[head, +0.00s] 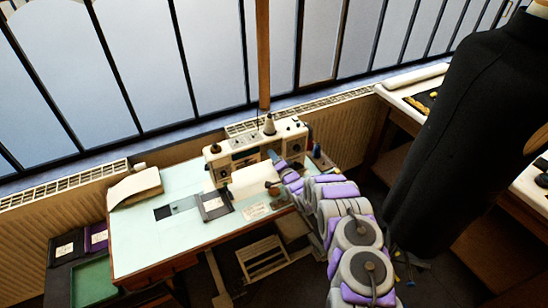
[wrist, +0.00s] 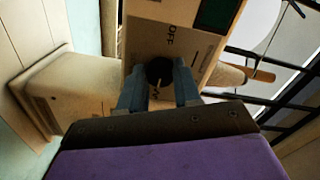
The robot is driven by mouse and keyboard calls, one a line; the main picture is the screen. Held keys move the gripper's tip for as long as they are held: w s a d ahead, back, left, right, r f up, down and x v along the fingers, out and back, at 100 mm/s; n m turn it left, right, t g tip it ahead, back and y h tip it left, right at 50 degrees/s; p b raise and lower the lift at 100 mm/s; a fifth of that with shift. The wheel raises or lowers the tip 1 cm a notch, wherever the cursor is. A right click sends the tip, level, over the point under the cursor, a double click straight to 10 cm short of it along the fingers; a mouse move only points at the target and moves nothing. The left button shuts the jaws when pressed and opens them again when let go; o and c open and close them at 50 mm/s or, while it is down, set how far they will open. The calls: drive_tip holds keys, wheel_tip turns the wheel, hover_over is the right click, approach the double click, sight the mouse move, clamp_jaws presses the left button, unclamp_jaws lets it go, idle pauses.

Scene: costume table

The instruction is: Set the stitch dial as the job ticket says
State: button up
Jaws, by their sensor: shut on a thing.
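The sewing machine (head: 238,152) is cream and stands on a pale green table (head: 160,240). In the wrist view my gripper (wrist: 160,84) has its two blue-grey fingers on either side of a dark round knob (wrist: 159,71) on the machine's pale panel, and is shut on it. "OFF" is printed beside the knob; other lettering is partly hidden by the fingers. I cannot tell the knob's exact setting. In the head view my gripper (head: 275,159) is at the machine's right end.
A pale folded stack (head: 135,188) lies at the table's left end. A black dress form (head: 450,130) stands close to my arm at the right. Windows and a radiator (head: 340,115) are behind. The table's left front is mostly clear.

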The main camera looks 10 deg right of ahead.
drive_tip(key=shift+s+f, duration=0.25)
drive_tip(key=shift+f, duration=0.4)
drive_tip(key=o, duration=0.8)
drive_tip(key=shift+c, duration=0.2)
drive_tip(key=o, duration=0.3)
drive_tip(key=shift+w+r, duration=0.15)
drive_tip(key=shift+r, duration=0.2)
drive_tip(key=shift+r, duration=0.1)
drive_tip(key=v, duration=1.7)
drive_tip(key=shift+d, duration=0.1)
